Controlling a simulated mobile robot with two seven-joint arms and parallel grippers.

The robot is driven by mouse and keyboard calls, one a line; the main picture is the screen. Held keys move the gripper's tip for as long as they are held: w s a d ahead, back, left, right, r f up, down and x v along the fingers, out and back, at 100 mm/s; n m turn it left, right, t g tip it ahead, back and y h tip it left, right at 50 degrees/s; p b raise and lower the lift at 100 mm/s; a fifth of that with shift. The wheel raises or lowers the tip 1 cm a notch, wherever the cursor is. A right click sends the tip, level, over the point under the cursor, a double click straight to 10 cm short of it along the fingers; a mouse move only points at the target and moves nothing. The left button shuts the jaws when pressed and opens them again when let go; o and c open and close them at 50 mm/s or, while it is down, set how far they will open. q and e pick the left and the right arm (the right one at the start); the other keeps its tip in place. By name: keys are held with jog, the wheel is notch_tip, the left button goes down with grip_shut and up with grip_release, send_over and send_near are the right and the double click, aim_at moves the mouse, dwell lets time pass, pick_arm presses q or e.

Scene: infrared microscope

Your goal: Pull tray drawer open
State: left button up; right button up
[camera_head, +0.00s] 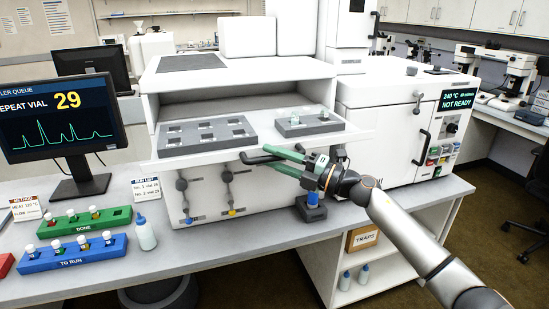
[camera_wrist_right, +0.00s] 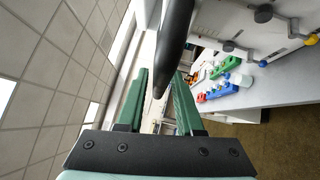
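The tray drawer (camera_head: 255,145) is a white flat tray low in the white instrument's opening, and its front part juts out past the housing. It bears a grey rack with empty square slots (camera_head: 205,133) and a smaller grey rack (camera_head: 308,125) with a few small clear vials. A dark bar handle (camera_head: 262,158) is at its front edge. My right gripper (camera_head: 281,157), with green fingers, is at this handle. In the right wrist view the fingers stand apart, with the dark handle (camera_wrist_right: 175,40) reaching into the gap between them. My left gripper is not in view.
Below the drawer are knobbed valves (camera_head: 226,178). A white oven (camera_head: 395,120) is at the right. Green (camera_head: 85,222) and blue (camera_head: 72,253) vial racks, a bottle (camera_head: 145,233) and a monitor (camera_head: 62,120) are at the left.

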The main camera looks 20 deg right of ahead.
jog(key=shift+o, duration=0.9)
jog(key=b+v, duration=0.3)
jog(key=v, duration=0.9)
jog(key=shift+s+d, duration=0.15)
jog(key=shift+d, duration=0.05)
